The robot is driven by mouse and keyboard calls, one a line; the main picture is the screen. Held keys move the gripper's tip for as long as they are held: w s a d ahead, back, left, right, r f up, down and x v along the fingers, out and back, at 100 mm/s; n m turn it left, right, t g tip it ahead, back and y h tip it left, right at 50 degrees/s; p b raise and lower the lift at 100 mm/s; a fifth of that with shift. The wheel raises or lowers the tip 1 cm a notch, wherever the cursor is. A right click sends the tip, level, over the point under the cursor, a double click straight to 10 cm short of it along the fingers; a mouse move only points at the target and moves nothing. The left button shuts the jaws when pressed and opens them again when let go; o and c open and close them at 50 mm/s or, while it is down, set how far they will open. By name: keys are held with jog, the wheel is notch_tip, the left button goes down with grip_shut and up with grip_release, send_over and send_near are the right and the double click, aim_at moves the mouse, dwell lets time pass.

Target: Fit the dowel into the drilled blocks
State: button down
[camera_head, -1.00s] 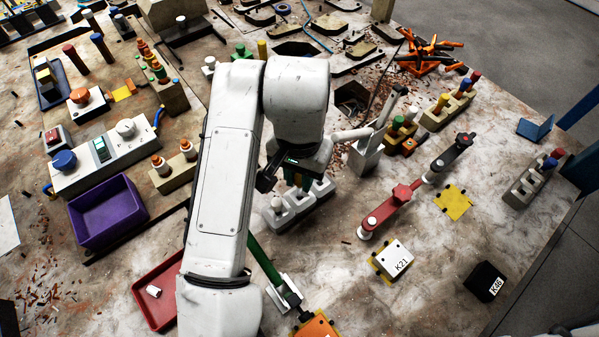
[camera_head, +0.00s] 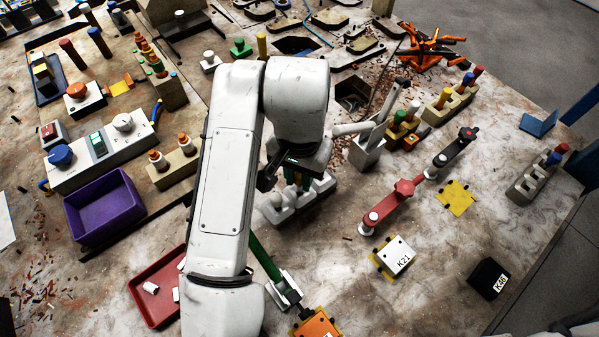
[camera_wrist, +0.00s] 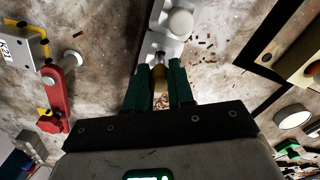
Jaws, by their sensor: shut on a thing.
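My gripper (camera_head: 293,180) hangs over the grey drilled block (camera_head: 281,213) in the head view. In the wrist view its two green fingers (camera_wrist: 158,88) are shut on a tan dowel (camera_wrist: 160,76), which shows between them. The dowel's far end is at the near part of the grey block (camera_wrist: 160,40); I cannot tell whether it is inside a hole or just above one. A round pale peg (camera_wrist: 180,22) stands on the block farther off. In the head view my arm and gripper hide the dowel and part of the block.
A red clamp-like bar (camera_head: 390,204) and the white K21 block (camera_head: 397,256) lie to the right. A grey holder with a tool (camera_head: 366,153) stands close behind the gripper. A purple bin (camera_head: 104,211) and red tray (camera_head: 151,309) are left.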

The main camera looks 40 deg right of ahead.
jog(key=shift+f+b, duration=0.75)
jog(key=shift+f, duration=0.2)
dwell(0.4)
jog(key=c, duration=0.9)
grip_release()
notch_tip(320, 180, up, 11)
jog(key=shift+f+p, duration=0.1)
jog(key=shift+p, duration=0.6)
